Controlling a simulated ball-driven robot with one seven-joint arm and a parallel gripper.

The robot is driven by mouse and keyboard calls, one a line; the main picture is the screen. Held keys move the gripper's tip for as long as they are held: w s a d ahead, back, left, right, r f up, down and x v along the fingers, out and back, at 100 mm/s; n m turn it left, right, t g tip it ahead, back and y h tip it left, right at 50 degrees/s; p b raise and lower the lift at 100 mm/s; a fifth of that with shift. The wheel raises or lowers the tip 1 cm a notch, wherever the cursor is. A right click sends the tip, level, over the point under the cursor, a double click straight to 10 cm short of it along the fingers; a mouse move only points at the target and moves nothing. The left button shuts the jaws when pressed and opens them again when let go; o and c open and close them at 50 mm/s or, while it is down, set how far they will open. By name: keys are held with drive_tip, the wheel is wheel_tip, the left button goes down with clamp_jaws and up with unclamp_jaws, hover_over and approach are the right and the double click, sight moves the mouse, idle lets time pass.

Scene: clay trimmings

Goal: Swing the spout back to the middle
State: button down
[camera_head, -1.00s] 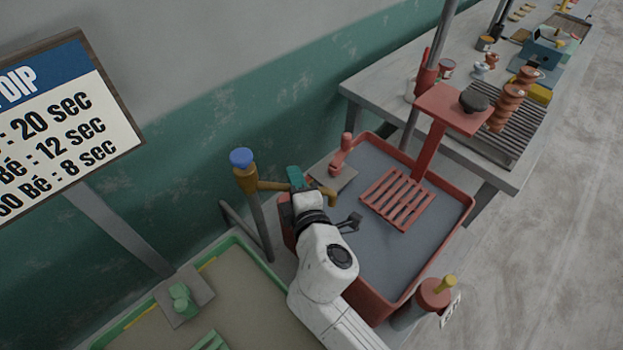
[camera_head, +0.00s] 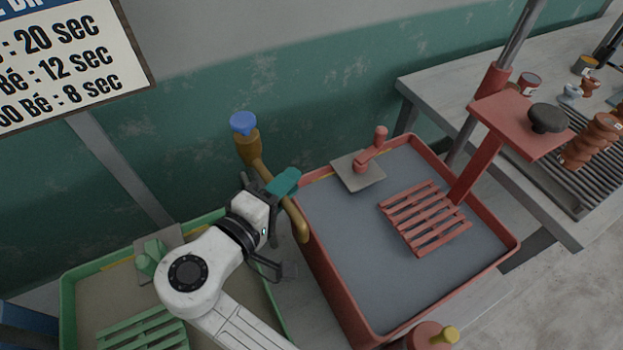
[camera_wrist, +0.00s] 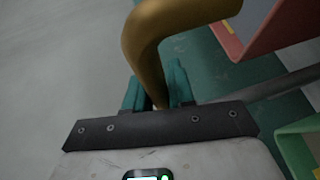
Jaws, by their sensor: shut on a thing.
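The brass spout (camera_head: 298,218) reaches out from a brass post with a blue knob (camera_head: 243,122) by the wall. Its bent-down end is beside the left wall of the red tank (camera_head: 330,293), between that tank and the green tank (camera_head: 68,300). My gripper (camera_head: 277,186) is shut on the spout's pipe. In the wrist view the spout (camera_wrist: 150,45) passes between my gripper's teal fingers (camera_wrist: 158,92) and curves to the upper right. Part of the pipe is hidden behind my fingers.
The red tank holds grey liquid, a red slatted rack (camera_head: 425,217) and a red handle on a plate (camera_head: 358,173). The green tank has a green rack (camera_head: 145,330). A red post with a platform (camera_head: 520,122) stands at right, before a grey table (camera_head: 440,92).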

drive_tip(key=shift+s+a+m+g+h, duration=0.4)
drive_tip(key=shift+m+g+h, duration=0.15)
drive_tip(key=shift+h, duration=0.25)
drive_tip(key=c, duration=1.1)
unclamp_jaws()
drive_tip(key=shift+f, duration=0.1)
drive_tip(key=shift+o, duration=0.2)
